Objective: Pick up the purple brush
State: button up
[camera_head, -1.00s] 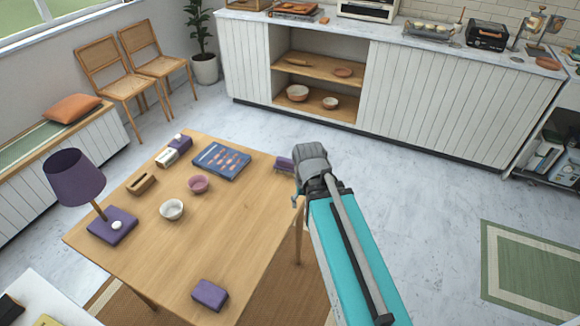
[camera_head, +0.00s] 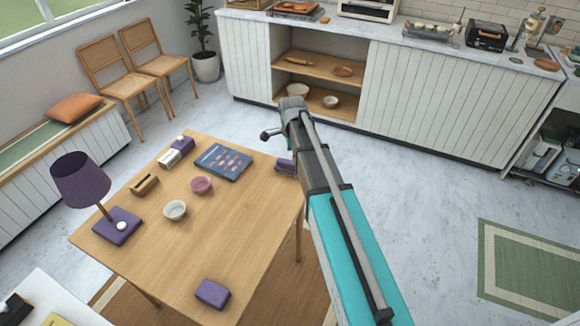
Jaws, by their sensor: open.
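I cannot tell for sure which purple thing is the brush. A purple block-like object (camera_head: 286,167) lies at the table's far right edge, partly hidden behind my arm. Another purple block (camera_head: 212,293) lies at the near edge, and a purple piece (camera_head: 183,143) lies at the far left next to a white box. My gripper (camera_head: 267,134) shows small and dark at the end of my arm, empty, above and beyond the table's far right corner. Its fingers are hard to make out.
The wooden table (camera_head: 245,225) also holds a purple lamp (camera_head: 80,180), a white bowl (camera_head: 175,210), a pink bowl (camera_head: 201,185), a wooden block (camera_head: 145,185) and a blue book (camera_head: 223,161). Its middle right is clear. A white counter (camera_head: 440,105) stands behind.

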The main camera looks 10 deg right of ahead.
aim_at(288, 161)
jog(key=w+r+m+p, duration=0.1)
jog(key=w+m, duration=0.6)
jog(key=w, duration=0.1)
jog(key=shift+w+r, duration=0.2)
jog(key=shift+w, duration=0.05)
jog(key=shift+f, duration=0.15)
notch_tip(288, 161, down, 8)
jog(key=b, duration=0.8)
jog(key=shift+f, duration=0.15)
jog(key=shift+b, duration=0.3)
jog(key=shift+s+f+b, duration=0.2)
jog(key=shift+f+b, duration=2.35)
jog(key=shift+f, duration=0.05)
grip_shut()
